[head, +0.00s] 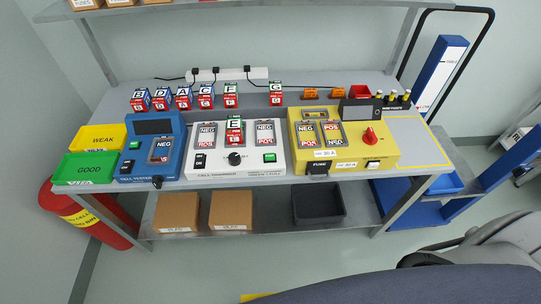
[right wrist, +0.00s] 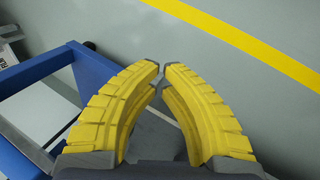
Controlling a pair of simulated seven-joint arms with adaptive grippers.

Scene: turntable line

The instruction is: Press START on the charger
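A white unit (head: 235,172) stands mid-bench, with a black knob (head: 235,158), a dark ON switch (head: 200,161) and a green button (head: 269,158). Its front lettering is too small to read surely; it may be the charger. Cell E (head: 235,131) stands upright at its middle, between two bays marked NEG and POS. The button's lettering cannot be read. My right gripper (right wrist: 162,72) shows only in the right wrist view, yellow fingertips nearly meeting with nothing between them. It is away from the bench units, over the floor. My left gripper is not in view.
A blue tester (head: 153,150) stands left of the white unit, a yellow unit (head: 385,150) with a red knob right. Lettered cells (head: 183,98) line the back. Green (head: 85,170) and yellow (head: 100,138) bins sit left. A blue frame (right wrist: 85,70) is beside my right gripper.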

